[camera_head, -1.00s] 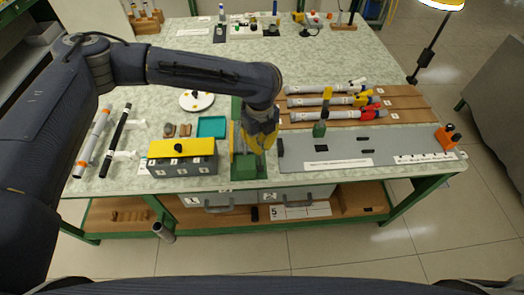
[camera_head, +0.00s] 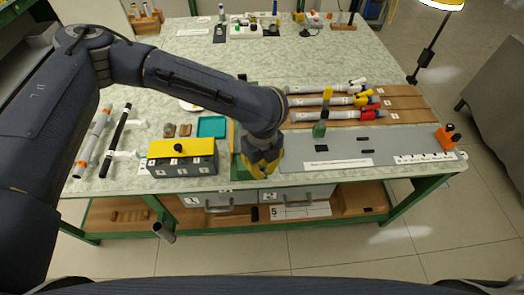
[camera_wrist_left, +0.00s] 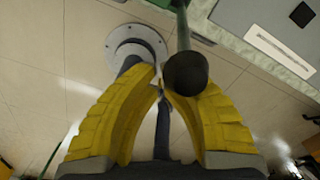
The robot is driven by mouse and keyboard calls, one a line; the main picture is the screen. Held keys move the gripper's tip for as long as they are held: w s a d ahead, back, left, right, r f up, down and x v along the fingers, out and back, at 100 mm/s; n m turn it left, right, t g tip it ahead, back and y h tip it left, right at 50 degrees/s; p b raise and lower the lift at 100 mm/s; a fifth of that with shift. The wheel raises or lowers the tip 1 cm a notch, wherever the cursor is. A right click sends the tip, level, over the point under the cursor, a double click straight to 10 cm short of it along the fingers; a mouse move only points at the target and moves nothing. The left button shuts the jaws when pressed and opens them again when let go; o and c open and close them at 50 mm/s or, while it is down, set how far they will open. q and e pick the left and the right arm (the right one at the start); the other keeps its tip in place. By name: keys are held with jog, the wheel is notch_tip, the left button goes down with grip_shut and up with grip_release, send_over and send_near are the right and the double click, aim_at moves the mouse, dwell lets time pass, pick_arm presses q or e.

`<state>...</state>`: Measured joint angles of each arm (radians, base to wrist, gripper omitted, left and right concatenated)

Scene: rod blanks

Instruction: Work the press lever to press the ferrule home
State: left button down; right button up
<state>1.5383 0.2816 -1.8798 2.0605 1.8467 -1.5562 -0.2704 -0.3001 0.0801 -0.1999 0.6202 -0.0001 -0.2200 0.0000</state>
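The green press (camera_head: 240,165) stands near the front edge of the bench, partly hidden behind my left gripper (camera_head: 264,168). In the left wrist view, the press lever (camera_wrist_left: 183,35) comes down from the top and ends in a dark round knob (camera_wrist_left: 186,73). The knob overlaps the tip of the right yellow finger. My left gripper's fingers (camera_wrist_left: 160,88) converge with their tips about together, and nothing shows clamped between them. Whether the fingers touch the lever is unclear. I cannot make out the ferrule. My right gripper is not in view.
A yellow-topped box (camera_head: 182,148) and a teal tray (camera_head: 212,127) stand left of the press. A grey mat (camera_head: 400,143) lies to the right. Several grey rods with coloured fittings lie on a brown board (camera_head: 412,102) behind it. Drawers sit below the bench top.

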pick_arm(q)
jog(key=s+r, duration=0.3)
jog(key=r, duration=0.5)
jog(key=shift+s, duration=0.4)
dwell(0.5)
jog(key=shift+d, duration=0.1)
